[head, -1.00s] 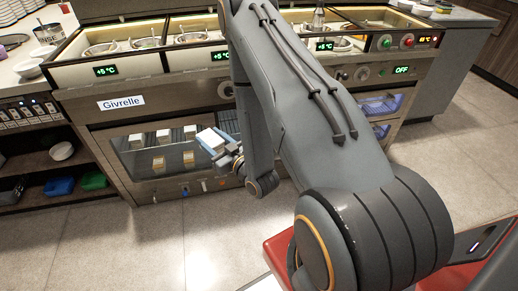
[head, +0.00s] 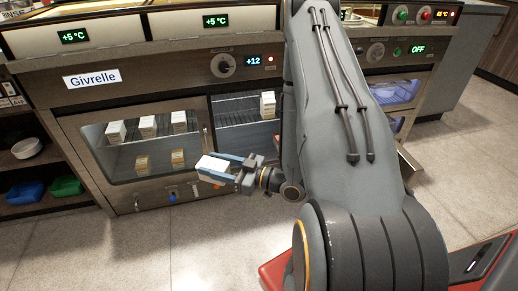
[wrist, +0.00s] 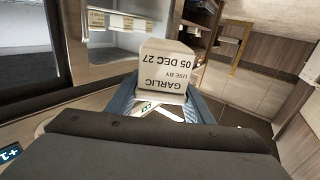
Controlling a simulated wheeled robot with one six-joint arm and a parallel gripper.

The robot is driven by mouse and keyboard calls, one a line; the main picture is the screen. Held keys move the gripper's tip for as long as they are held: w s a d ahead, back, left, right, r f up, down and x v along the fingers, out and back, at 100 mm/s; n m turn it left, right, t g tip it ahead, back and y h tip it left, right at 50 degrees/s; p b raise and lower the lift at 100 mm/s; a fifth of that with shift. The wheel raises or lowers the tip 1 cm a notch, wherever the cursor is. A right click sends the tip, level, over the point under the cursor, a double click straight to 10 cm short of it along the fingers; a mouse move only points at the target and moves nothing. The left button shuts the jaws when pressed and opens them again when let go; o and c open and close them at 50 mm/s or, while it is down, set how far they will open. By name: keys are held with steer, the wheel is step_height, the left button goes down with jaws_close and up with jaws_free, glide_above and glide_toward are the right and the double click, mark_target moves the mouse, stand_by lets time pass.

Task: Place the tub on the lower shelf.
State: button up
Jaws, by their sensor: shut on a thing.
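My gripper (head: 232,170) is shut on a pale tub (head: 213,168), held in front of the cabinet and apart from its shelves. In the wrist view the tub (wrist: 166,72) sits between the fingers, with a label reading GARLIC, USE BY 05 DEC 27, upside down. The cabinet's right bay shows an upper wire shelf (head: 235,117) with one tub (head: 267,104) on it. The lower shelf (head: 232,138) beneath shows no tub in its visible part. My arm hides the bay's right side.
The left bay's window (head: 110,168) shows several tubs on two levels. Blue (head: 25,192) and green (head: 67,187) bins and a white bowl (head: 27,148) are on the dark shelving at left. The floor (head: 230,245) before the cabinet is clear.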

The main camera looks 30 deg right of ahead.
steer(key=w+d+f+m+t+h+b, duration=0.1)
steer(key=w+d+f+b, duration=0.35)
steer(key=w+f, duration=0.2)
steer(key=w+d+f+m+h+b, duration=0.1)
steer(key=w+d+f+b, duration=0.35)
steer(key=f, duration=0.35)
steer(key=w+d+f+m+t+h+b, duration=0.15)
steer(key=w+d+m+h+b, duration=0.25)
steer(key=w+d+m+h, duration=0.9)
steer(key=w+d+f+n+b, duration=0.1)
steer(key=w+f, duration=0.1)
steer(key=f, duration=0.1)
steer(key=w+d+f+n+h+b, duration=0.1)
steer(key=w+d+f+b, duration=0.1)
steer(key=w+f, duration=0.1)
steer(key=w+d+f+n+t+b, duration=0.1)
steer(key=w+f+n, duration=0.1)
steer(key=w+f, duration=0.1)
steer(key=shift+w+d+f+b, duration=0.15)
steer(key=shift+d+b, duration=0.2)
steer(key=shift+f, duration=0.15)
steer(key=o, duration=1.4)
